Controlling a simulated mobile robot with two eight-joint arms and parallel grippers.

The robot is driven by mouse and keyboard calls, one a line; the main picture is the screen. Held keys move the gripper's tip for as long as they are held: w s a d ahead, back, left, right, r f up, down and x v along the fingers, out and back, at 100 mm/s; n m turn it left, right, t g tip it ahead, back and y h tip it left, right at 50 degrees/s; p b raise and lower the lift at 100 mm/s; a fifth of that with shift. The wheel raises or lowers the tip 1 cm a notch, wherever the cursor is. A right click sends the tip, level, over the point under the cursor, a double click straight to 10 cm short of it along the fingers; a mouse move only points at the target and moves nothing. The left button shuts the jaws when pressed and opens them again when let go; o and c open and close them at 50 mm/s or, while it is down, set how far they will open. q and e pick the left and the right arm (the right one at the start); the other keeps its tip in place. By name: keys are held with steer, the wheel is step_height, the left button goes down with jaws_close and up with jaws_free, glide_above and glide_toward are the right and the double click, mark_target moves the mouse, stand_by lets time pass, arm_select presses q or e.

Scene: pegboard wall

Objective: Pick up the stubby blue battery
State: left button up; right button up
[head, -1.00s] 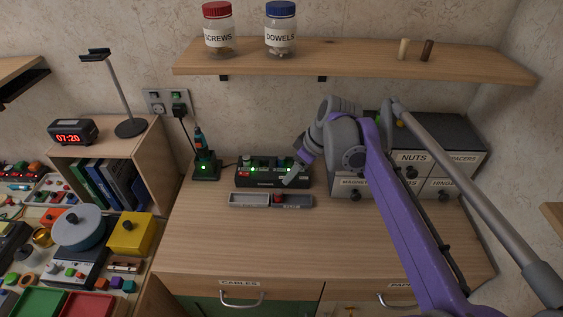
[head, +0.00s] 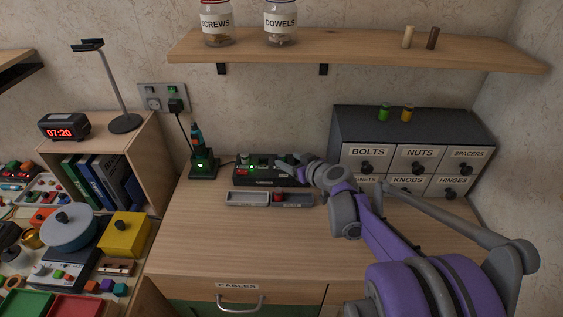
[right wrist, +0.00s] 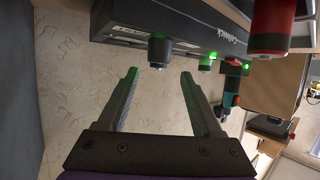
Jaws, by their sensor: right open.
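I cannot make out a blue battery in either view. The black charger (head: 255,182) stands at the back of the desk with green lights. My right gripper (head: 283,160) is at its right end and hides part of it. In the right wrist view, the right gripper (right wrist: 160,78) is open and empty, its fingers pointing at the charger (right wrist: 215,22). A short dark grey cylinder (right wrist: 160,52) sticks out of the charger just past and between the fingertips; I cannot tell if it is the battery. My left gripper is not in view.
A grey two-part tray (head: 247,199) lies in front of the charger, with a red battery (head: 278,197) in its right part. A drawer cabinet (head: 400,125) stands right, a screwdriver in its dock (head: 203,168) left. The shelf (head: 350,50) is above. The front desk is clear.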

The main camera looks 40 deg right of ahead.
mark_target(282, 155)
steer(key=x, duration=0.6)
steer(key=shift+d+r, duration=0.15)
jaws_close()
